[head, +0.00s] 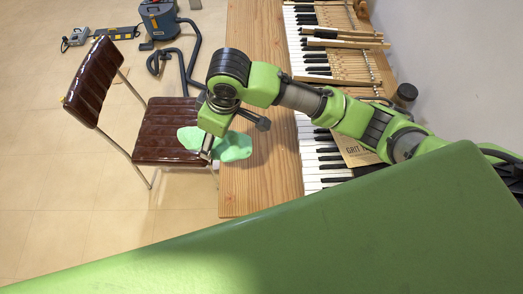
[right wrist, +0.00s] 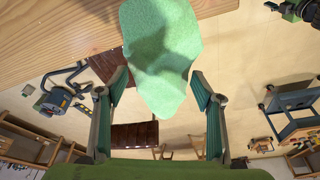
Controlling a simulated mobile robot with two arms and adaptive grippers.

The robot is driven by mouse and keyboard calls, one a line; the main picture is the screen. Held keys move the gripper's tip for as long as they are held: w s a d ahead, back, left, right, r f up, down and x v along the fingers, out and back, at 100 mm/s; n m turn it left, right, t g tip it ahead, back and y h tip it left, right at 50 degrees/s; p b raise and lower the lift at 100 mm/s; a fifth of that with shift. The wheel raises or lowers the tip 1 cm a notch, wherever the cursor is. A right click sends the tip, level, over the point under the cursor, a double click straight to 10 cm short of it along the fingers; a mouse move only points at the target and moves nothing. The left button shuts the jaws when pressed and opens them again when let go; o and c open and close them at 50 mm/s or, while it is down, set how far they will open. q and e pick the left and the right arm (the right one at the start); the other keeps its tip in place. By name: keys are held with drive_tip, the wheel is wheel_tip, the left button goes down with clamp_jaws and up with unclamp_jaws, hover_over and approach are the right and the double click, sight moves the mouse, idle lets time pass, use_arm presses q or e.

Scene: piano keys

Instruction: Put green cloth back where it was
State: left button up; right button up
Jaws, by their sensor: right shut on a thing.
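The green cloth (head: 234,147) is a pale green, crumpled piece at the left edge of the wooden table (head: 265,182), between it and the chair seat in the head view. My right gripper (head: 207,156) is at the cloth and shut on it, with cloth showing on both sides. In the right wrist view the cloth (right wrist: 163,55) spreads between the two fingers of my right gripper (right wrist: 160,88), and part of it overlaps the wooden surface. How much of the cloth touches the table cannot be told. My left gripper is not in view.
A brown chair (head: 165,130) with metal legs stands left of the table, close to my right gripper. Piano keys (head: 312,165) and wooden key parts line the table's right side. A vacuum cleaner (head: 158,18) with a hose is on the floor behind. The table's front left is bare.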

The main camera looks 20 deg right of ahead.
sight(243, 137)
drive_tip(key=d+f, duration=0.1)
drive_tip(key=d, duration=0.1)
drive_tip(key=d+f+p, duration=0.1)
drive_tip(key=d, duration=0.4)
drive_tip(key=shift+s+f+p, duration=0.25)
drive_tip(key=shift+f+p, duration=0.15)
drive_tip(key=d+f, duration=0.2)
drive_tip(key=d+f+p, duration=0.1)
drive_tip(key=d+f, duration=0.1)
drive_tip(key=f, duration=0.1)
drive_tip(key=shift+s+d, duration=0.1)
drive_tip(key=shift+d, duration=0.05)
drive_tip(key=shift+d+f+p, duration=0.2)
drive_tip(key=shift+f+p, duration=0.05)
drive_tip(key=shift+f, duration=0.5)
drive_tip(key=shift+d+f+p, duration=0.15)
drive_tip(key=shift+f+p, duration=0.1)
drive_tip(key=shift+f, duration=0.5)
drive_tip(key=shift+d+f+p, duration=0.2)
drive_tip(key=shift+f+p, duration=0.05)
drive_tip(key=shift+f, duration=0.5)
drive_tip(key=o, duration=1.1)
drive_tip(key=shift+f, duration=0.1)
drive_tip(key=shift+c, duration=0.2)
